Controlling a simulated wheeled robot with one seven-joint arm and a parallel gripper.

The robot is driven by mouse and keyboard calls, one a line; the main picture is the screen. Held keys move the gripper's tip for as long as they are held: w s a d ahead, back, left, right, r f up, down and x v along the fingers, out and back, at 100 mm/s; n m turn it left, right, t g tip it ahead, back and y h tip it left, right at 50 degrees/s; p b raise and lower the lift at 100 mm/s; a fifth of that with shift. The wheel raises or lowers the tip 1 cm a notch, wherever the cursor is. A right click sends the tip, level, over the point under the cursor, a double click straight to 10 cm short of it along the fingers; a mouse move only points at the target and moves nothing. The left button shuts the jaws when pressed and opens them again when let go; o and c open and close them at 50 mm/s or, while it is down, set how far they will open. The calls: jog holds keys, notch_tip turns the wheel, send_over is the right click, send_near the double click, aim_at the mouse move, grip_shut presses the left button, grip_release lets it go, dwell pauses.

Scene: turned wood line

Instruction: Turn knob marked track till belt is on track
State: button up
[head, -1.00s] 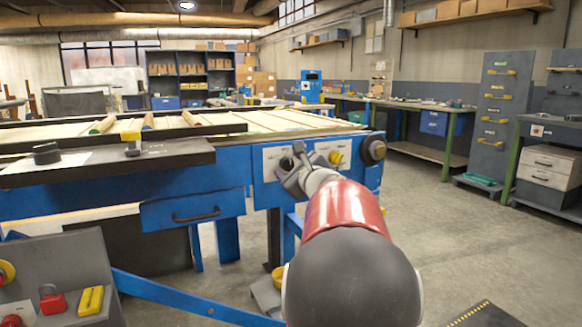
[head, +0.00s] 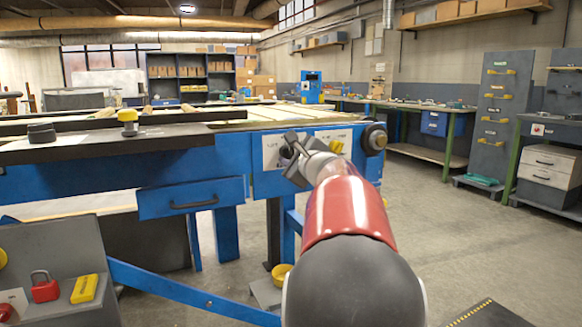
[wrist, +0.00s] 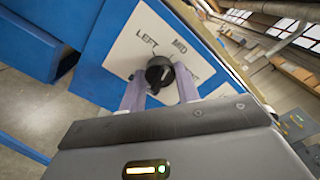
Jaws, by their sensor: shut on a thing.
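The black round knob (wrist: 159,72) sits on a white plate (wrist: 150,35) lettered LEFT and MID, with a third word partly hidden behind a finger. My gripper (wrist: 160,92) has one finger on each side of the knob and is shut on it. In the head view my gripper (head: 297,160) is at the plate on the blue front panel, and hides most of the knob. The pale belt (head: 270,114) runs along the top of the blue machine, seen at a low angle. Its tracking cannot be told.
A yellow knob (head: 336,146) and a dark round part (head: 374,139) are right of my gripper. A blue drawer (head: 190,198) is below left. A grey box with a red padlock (head: 44,287) stands at lower left. Open floor lies to the right.

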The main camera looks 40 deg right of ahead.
jog(key=n+b, duration=0.4)
jog(key=b, duration=0.1)
jog(key=shift+f+n+b, duration=0.3)
jog(key=shift+f+b, duration=0.05)
jog(key=n+b, duration=0.4)
jog(key=shift+r+n, duration=0.2)
jog(key=shift+n, duration=0.1)
jog(key=o, duration=1)
jog(key=shift+r, duration=0.1)
jog(key=b+v, duration=0.1)
jog(key=v, duration=0.6)
jog(key=shift+s+a, duration=0.1)
jog(key=shift+s, duration=0.3)
